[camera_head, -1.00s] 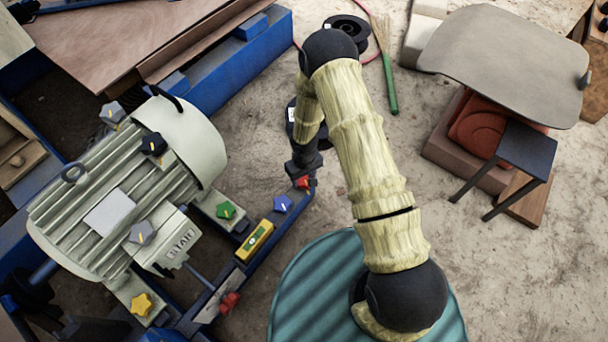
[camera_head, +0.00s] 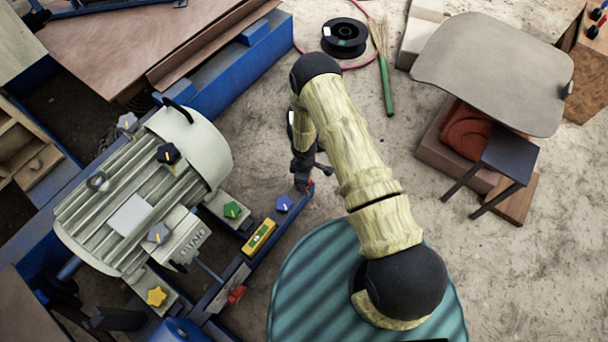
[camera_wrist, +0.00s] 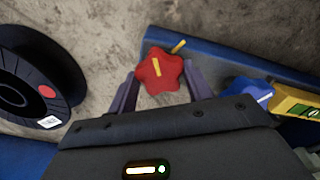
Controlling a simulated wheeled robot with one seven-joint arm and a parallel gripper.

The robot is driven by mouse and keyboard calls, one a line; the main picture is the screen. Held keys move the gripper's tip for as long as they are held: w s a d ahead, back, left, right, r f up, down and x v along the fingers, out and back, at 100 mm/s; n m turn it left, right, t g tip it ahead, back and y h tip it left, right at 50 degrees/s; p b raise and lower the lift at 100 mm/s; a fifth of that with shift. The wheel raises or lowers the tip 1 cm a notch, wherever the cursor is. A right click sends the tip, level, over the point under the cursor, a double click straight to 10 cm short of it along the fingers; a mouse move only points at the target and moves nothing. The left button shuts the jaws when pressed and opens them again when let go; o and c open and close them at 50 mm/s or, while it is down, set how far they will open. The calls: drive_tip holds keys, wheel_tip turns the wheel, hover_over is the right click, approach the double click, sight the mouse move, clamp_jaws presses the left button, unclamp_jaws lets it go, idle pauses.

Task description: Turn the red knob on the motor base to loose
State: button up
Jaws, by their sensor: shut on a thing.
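The red knob (camera_wrist: 158,76) is star-shaped with a yellow pointer line, and sits on the blue motor base (camera_wrist: 225,66) in the wrist view. Its line stands nearly upright in that picture. A separate yellow mark (camera_wrist: 178,46) on the base lies just above and right of the knob, out of line with it. My gripper (camera_wrist: 160,72) is shut on the knob, with one dark finger at each side. In the head view my gripper (camera_head: 303,180) is at the far end of the base rail and hides most of this knob.
The motor (camera_head: 140,190) stands left of the rail. A blue knob (camera_head: 284,203), a yellow level (camera_head: 259,235), a green knob (camera_head: 232,210) and another red knob (camera_head: 237,294) are nearby. A black spool (camera_head: 344,38) lies on the floor beyond.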

drive_tip(key=n+p, duration=0.2)
drive_tip(key=n, duration=0.2)
drive_tip(key=shift+r+n, duration=0.1)
drive_tip(key=shift+n, duration=0.2)
drive_tip(key=n+p, duration=0.1)
drive_tip(key=n, duration=0.3)
drive_tip(key=shift+n, duration=0.4)
drive_tip(key=o, duration=1)
drive_tip(key=shift+p, duration=0.3)
wheel_tip(320, 180, up, 17)
drive_tip(key=p, duration=0.6)
drive_tip(key=shift+r+p, duration=0.1)
drive_tip(key=shift+p, duration=0.3)
